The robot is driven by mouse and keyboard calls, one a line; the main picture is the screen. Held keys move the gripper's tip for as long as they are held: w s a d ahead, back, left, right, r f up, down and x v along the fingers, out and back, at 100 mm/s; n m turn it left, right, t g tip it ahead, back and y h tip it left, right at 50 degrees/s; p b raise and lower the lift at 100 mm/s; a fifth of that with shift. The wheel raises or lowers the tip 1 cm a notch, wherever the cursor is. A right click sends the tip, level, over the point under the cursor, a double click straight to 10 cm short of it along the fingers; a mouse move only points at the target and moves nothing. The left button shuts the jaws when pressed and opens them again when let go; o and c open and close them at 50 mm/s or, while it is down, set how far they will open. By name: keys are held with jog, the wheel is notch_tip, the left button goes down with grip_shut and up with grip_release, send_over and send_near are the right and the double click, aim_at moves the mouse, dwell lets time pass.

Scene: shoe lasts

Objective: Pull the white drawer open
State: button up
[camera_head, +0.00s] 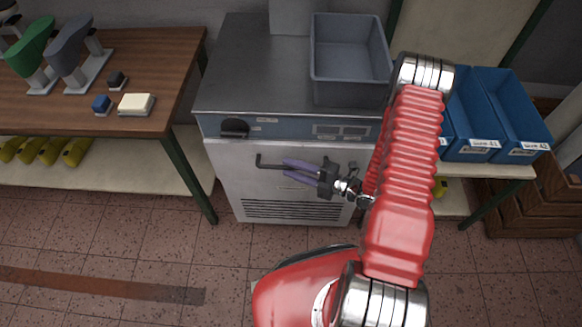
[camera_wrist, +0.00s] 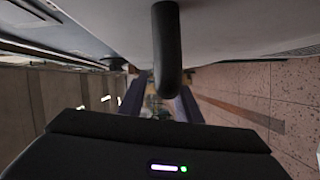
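The white drawer (camera_head: 233,187) is the pale front of the steel unit in the head view, and it looks closed. Its dark bar handle (camera_head: 270,167) runs sideways across the upper part of the front. My gripper (camera_head: 284,169) is in front of the drawer, pointing left along it, with its two purple fingers apart. The handle's right part is hidden at the fingers. In the wrist view the black handle (camera_wrist: 167,45) comes down from the top, in line with the gap between the fingers (camera_wrist: 160,104). I cannot tell whether they touch it.
A grey bin (camera_head: 350,90) stands on the unit's steel top (camera_head: 250,70). A wooden table (camera_head: 150,65) with shoe lasts is at the left. Blue bins (camera_head: 505,110) are on a bench at the right. The tiled floor (camera_head: 130,230) before the unit is clear at the left.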

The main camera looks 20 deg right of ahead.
jog(key=shift+w+a, duration=0.35)
jog(key=shift+a, duration=0.1)
jog(key=shift+c, duration=0.4)
jog(key=shift+f, duration=0.1)
grip_shut()
